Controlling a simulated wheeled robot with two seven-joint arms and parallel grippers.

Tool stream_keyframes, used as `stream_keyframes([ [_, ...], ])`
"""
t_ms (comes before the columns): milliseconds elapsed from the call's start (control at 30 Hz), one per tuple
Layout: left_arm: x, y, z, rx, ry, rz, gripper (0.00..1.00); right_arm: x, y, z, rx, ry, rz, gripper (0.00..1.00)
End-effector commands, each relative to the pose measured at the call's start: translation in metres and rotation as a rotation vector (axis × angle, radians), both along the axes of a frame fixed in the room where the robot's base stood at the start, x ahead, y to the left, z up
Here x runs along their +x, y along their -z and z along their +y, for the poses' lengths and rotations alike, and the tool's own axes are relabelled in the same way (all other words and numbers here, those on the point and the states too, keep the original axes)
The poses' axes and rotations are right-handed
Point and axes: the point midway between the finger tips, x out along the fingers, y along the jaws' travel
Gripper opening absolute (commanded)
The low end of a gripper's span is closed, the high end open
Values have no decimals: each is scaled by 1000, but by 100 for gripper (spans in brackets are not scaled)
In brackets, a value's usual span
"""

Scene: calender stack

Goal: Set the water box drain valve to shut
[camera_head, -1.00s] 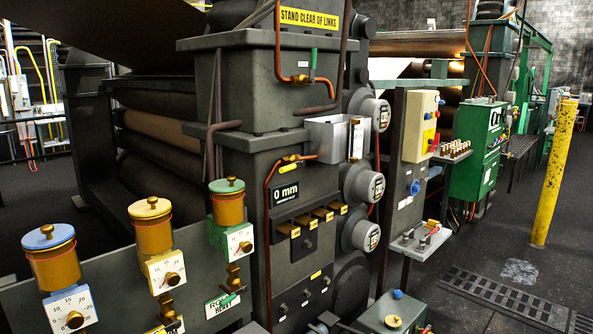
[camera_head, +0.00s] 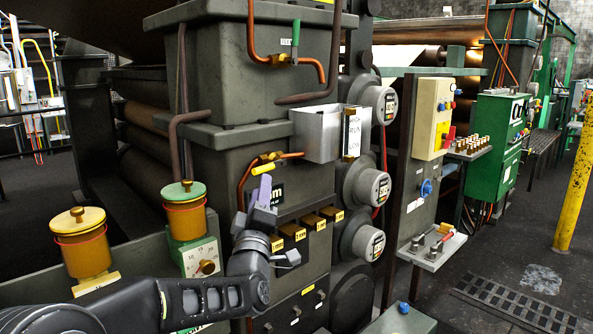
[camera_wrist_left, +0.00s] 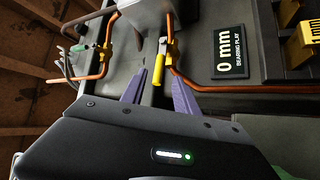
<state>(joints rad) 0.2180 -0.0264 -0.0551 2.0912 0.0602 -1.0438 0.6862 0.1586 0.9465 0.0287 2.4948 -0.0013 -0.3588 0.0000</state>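The drain valve (camera_head: 268,157) has a yellow lever and sits on a copper pipe below the open-topped metal water box (camera_head: 315,136). Its yellow lever (camera_wrist_left: 159,69) lies roughly along the pipe run that it sits on. My left gripper (camera_head: 264,188) is just below the valve in the head view, with its purple fingers pointing up at it. In the left wrist view, the two fingers of the left gripper (camera_wrist_left: 157,82) are apart, with the lever showing between their tips. I cannot tell whether either finger touches it. My right gripper is not in view.
A second valve with a green handle (camera_head: 295,38) is on a higher copper pipe. A "0 mm" plate (camera_wrist_left: 230,52) and brass blocks (camera_head: 311,221) are beside the drain valve. Brass-coloured cups (camera_head: 80,245) stand at left. Round gauges (camera_head: 374,188) are at right.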

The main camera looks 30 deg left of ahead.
Motion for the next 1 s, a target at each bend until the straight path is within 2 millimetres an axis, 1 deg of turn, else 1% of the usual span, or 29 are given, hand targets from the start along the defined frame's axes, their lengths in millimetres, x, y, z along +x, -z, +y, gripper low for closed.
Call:
stream_keyframes([
  [333,0,0,0,-17,9,-10,37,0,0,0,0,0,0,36],
  [467,3,-2,1,-16,8,-11,37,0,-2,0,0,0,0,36],
  [567,10,-6,5,-16,8,-9,37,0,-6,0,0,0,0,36],
  [900,51,-26,27,-15,9,-7,37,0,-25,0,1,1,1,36],
  [1000,59,-29,31,-15,9,-7,37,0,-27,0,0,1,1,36],
])
